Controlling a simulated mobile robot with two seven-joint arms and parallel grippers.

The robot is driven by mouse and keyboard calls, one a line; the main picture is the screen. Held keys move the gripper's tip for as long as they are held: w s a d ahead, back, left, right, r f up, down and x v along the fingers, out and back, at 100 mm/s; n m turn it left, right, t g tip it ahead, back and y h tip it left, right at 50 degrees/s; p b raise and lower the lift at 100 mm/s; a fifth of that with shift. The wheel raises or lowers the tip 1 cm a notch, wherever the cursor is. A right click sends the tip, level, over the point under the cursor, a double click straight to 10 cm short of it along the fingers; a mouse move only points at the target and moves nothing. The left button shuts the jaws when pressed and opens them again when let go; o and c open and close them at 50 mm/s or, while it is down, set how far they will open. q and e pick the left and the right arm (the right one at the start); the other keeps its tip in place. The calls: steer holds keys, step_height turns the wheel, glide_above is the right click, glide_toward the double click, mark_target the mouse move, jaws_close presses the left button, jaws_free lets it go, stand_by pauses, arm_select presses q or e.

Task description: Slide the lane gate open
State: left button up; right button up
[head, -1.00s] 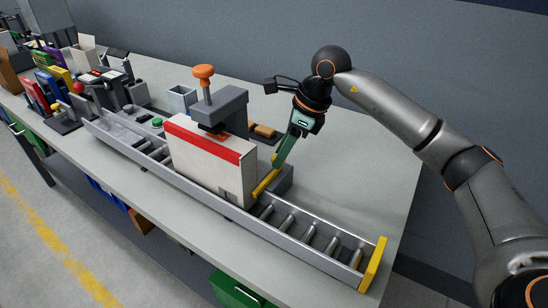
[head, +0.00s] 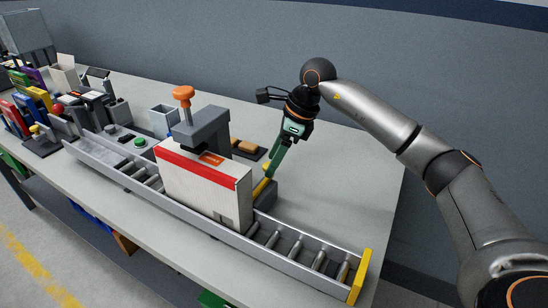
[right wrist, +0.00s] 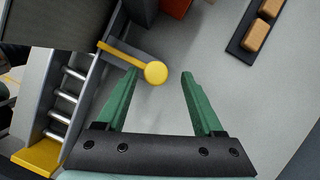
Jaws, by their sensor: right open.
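The lane gate shows in the head view as a yellow bar (head: 261,187) beside the right end of a white box with a red band (head: 198,190). The box hides part of the bar. In the right wrist view the gate's bar (right wrist: 122,56) ends in a round yellow knob (right wrist: 156,73). My right gripper (head: 269,172) is at the gate's far end. In the right wrist view its green fingers (right wrist: 160,73) are open, with the knob between their tips, nearer the left finger. Contact is unclear. My left gripper is not in view.
The roller lane (head: 300,248) runs along the table's front to a yellow end stop (head: 360,276). A grey stamp press with an orange knob (head: 183,92) stands over the box. A dark tray (head: 249,149) lies behind. The table right of my gripper is clear.

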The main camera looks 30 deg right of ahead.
steer(key=v, duration=1.2)
steer(key=shift+r+p, duration=0.25)
steer(key=shift+p, duration=0.1)
stand_by(5.0)
